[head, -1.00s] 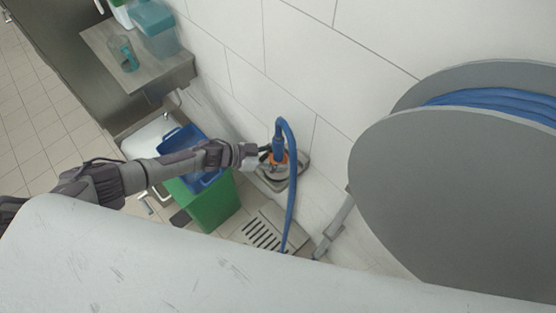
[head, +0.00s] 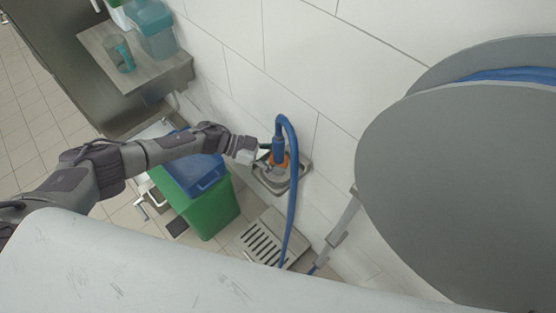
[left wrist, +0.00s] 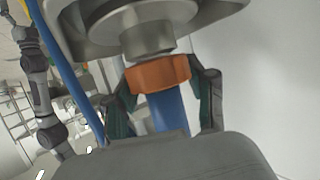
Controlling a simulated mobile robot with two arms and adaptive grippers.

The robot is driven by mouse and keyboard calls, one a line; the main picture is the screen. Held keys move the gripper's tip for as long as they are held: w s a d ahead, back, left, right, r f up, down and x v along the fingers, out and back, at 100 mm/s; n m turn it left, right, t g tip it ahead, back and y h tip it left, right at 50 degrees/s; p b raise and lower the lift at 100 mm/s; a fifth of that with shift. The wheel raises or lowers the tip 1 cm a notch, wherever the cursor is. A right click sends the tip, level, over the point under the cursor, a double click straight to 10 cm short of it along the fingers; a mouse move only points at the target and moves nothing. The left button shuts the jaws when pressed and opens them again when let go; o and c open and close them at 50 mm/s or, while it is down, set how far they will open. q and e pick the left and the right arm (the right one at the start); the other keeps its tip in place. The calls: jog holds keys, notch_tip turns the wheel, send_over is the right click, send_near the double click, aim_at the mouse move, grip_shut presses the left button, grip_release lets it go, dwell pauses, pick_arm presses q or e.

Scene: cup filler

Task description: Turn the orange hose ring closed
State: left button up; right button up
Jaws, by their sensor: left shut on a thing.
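The orange hose ring (left wrist: 158,74) sits between a metal fitting (left wrist: 148,38) and the blue hose end in the left wrist view. In the head view the ring (head: 281,159) shows at the wall-mounted holder, partly hidden by the hose end. My left gripper (left wrist: 164,88) has one finger on each side of the ring and is shut on it. In the head view this gripper (head: 264,155) reaches the ring from the left. The blue hose (head: 292,200) loops over from the holder and hangs down the wall. My right gripper is not in view in the head view.
A large grey hose reel (head: 460,180) fills the right side. A green bin (head: 212,213) and blue crate (head: 193,170) stand below my left arm. A floor drain grate (head: 262,243) lies beneath the hose. A shelf (head: 140,75) with containers is at the upper left.

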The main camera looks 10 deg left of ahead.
pick_arm(q)
jog(key=shift+m+g+b, duration=1.1)
jog(key=shift+g+b, duration=0.2)
jog(key=shift+b, duration=0.35)
dwell(1.4)
dwell(0.4)
jog(key=o, duration=1.2)
jog(key=shift+d, duration=0.1)
jog(key=shift+a, duration=0.2)
jog(key=v, duration=1.1)
jog(key=shift+a+r, duration=0.2)
jog(key=shift+a, duration=0.15)
